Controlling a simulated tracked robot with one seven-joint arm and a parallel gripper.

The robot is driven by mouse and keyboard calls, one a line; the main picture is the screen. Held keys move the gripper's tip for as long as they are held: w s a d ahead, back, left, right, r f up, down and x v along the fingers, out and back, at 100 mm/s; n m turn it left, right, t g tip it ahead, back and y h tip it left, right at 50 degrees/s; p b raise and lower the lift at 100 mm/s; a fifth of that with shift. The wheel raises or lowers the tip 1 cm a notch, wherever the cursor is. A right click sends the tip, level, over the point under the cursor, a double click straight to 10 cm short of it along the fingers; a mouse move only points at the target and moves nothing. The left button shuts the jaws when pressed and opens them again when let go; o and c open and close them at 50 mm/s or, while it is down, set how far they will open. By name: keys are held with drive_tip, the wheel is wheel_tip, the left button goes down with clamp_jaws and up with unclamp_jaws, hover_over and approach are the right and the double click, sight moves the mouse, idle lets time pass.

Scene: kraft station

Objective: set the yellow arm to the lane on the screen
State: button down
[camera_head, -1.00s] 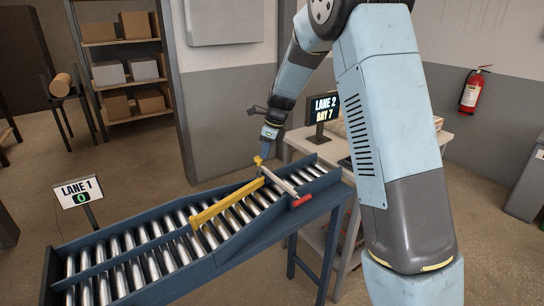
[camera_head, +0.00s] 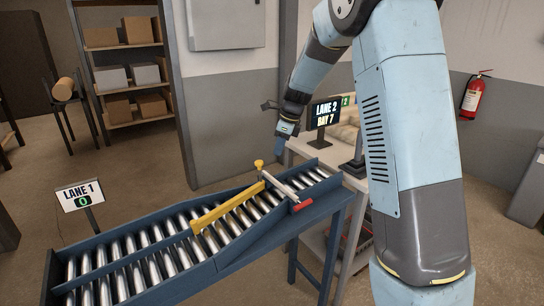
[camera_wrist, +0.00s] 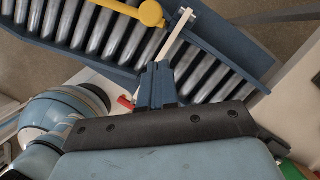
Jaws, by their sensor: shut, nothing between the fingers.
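The yellow arm (camera_head: 228,207) lies diagonally across the conveyor rollers. Its left end is at the tip of the blue divider (camera_head: 120,262), its right end at the far rail. A yellow knob (camera_head: 258,163) stands by that right end and also shows in the wrist view (camera_wrist: 151,13). A pale bar (camera_head: 281,187) with a red end (camera_head: 304,204) crosses the rollers there. The screen (camera_head: 325,111) reads LANE 2, BAY 7. My gripper (camera_head: 281,146) is shut and empty, above and right of the knob, apart from it. Its fingers (camera_wrist: 158,68) show in the wrist view.
A LANE 1 sign (camera_head: 80,196) with a green 0 stands at the conveyor's left. A green 2 sign (camera_head: 346,100) is partly hidden behind the screen. A pale table (camera_head: 318,152) stands behind the conveyor's right end. Shelves (camera_head: 135,121) stand at the back left.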

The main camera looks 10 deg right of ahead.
drive_tip(key=v, duration=0.6)
drive_tip(key=shift+r, duration=0.4)
drive_tip(key=shift+s+d, duration=0.1)
drive_tip(key=shift+s, duration=0.1)
